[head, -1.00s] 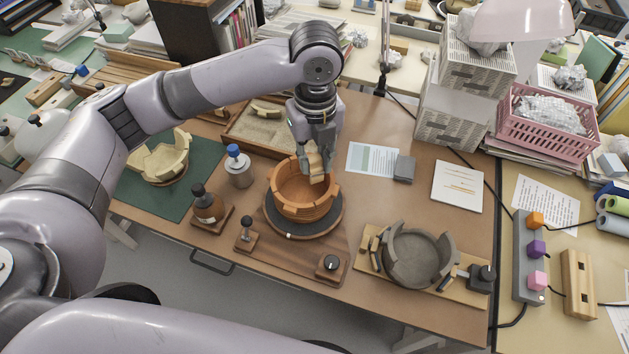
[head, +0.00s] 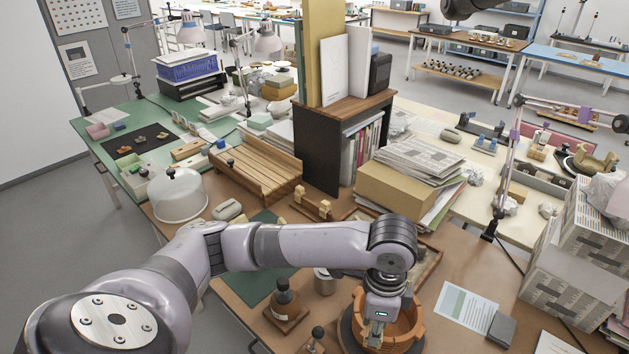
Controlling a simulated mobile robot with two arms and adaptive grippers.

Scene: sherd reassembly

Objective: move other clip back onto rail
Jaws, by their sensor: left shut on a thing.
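My left gripper (head: 375,328) is at the orange bowl (head: 409,328), pointing down at its rim. It is shut on what seems to be a light wooden clip, mostly hidden by the fingers. The bowl stands on a dark round turntable (head: 349,338), cut off by the lower edge of the view. A low wooden rail (head: 313,207) stands behind my left forearm, bearing light wooden blocks that look like clips (head: 299,193).
A brown bottle (head: 284,297) and a metal jar (head: 325,281) stand left of the bowl. A slatted wooden rack (head: 256,170), a glass dome (head: 178,196) and a dark bookcase (head: 333,140) stand behind my arm. A printed sheet (head: 466,308) lies right of the bowl.

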